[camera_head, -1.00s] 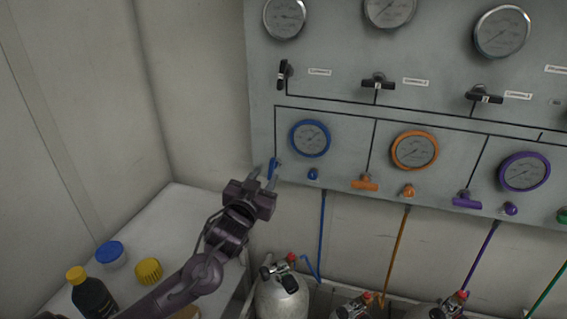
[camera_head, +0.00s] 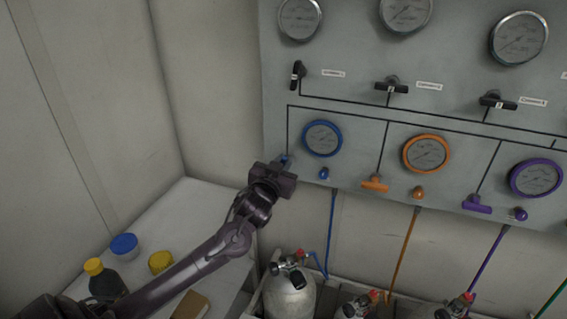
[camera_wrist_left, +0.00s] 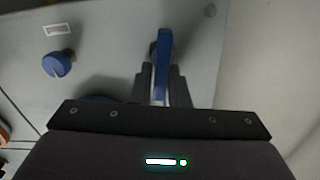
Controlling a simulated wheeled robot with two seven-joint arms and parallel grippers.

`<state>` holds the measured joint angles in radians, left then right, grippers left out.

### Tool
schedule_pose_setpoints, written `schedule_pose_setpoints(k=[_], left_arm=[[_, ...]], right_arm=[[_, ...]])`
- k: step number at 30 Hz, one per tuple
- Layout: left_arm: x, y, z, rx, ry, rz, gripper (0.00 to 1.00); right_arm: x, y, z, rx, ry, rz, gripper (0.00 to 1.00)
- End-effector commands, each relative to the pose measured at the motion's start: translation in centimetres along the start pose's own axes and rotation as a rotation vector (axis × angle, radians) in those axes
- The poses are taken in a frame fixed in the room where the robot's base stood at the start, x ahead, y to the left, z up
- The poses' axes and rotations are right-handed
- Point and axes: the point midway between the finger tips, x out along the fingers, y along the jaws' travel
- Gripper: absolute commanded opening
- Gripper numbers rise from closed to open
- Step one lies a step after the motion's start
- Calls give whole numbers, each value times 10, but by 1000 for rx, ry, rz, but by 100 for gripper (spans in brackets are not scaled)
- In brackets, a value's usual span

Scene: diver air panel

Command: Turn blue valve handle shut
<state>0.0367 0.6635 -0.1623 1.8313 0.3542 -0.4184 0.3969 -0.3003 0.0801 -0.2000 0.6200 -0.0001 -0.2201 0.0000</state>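The blue valve handle (camera_head: 284,159) is on the lower left of the grey panel, left of and below the blue-ringed gauge. My left gripper (camera_head: 281,162) is at it and hides most of it in the head view. In the left wrist view, the blue handle (camera_wrist_left: 162,60) points along the gripper, between the two dark fingers (camera_wrist_left: 162,88). The fingers lie close against both its sides and look shut on it. My right gripper is not in view.
A small blue knob (camera_head: 323,174) sits right of the handle, below the blue-ringed gauge (camera_head: 322,138). An orange handle (camera_head: 375,183) is farther right. A grey cylinder (camera_head: 289,292) stands below. Bottles and lids, including a blue lid (camera_head: 124,245), are on the white counter (camera_head: 178,215).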

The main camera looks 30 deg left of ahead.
Motion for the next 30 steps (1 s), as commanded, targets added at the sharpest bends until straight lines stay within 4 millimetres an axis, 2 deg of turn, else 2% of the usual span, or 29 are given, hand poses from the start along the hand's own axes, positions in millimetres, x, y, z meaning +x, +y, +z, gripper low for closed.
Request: schedule_pose_setpoints(k=[1, 3, 17, 30], left_arm=[[0, 0, 0, 0, 0, 0, 8], [0, 0, 0, 0, 0, 0, 0], [0, 1, 0, 67, 0, 0, 0], [0, 7, 2, 423, 0, 1, 0]], right_arm=[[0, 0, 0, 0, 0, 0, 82], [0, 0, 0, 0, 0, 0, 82], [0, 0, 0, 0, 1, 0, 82], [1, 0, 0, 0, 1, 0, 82]])
